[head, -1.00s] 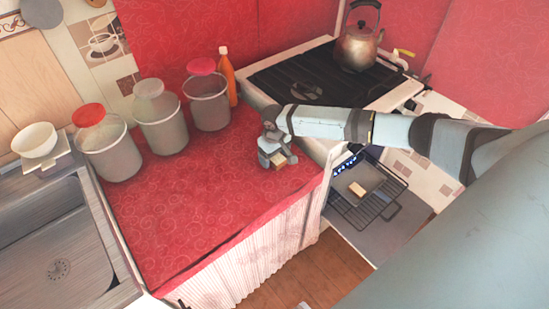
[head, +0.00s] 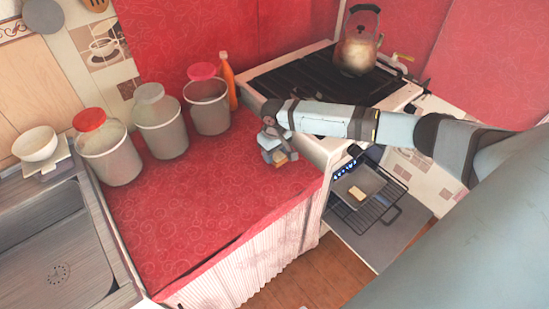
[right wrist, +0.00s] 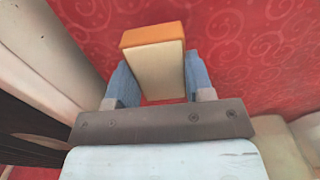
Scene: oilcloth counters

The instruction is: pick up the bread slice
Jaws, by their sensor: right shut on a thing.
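My right gripper (head: 279,158) is above the right part of the red counter, near the stove. It is shut on a bread slice (right wrist: 157,70), which has a pale face and an orange-brown crust edge. In the right wrist view the slice sits between the two blue fingers of the gripper (right wrist: 160,85), with red cloth behind it. In the head view only a small part of the held slice (head: 280,161) shows. Whether it touches the cloth is hard to tell. My left gripper is not in view.
Several lidded canisters (head: 160,125) and an orange bottle (head: 227,80) stand along the back of the red counter (head: 200,215). A kettle (head: 356,45) is on the stove (head: 300,75). Below, a tray with another pale piece (head: 356,193) sits on the open oven's rack. A sink (head: 55,245) is at left.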

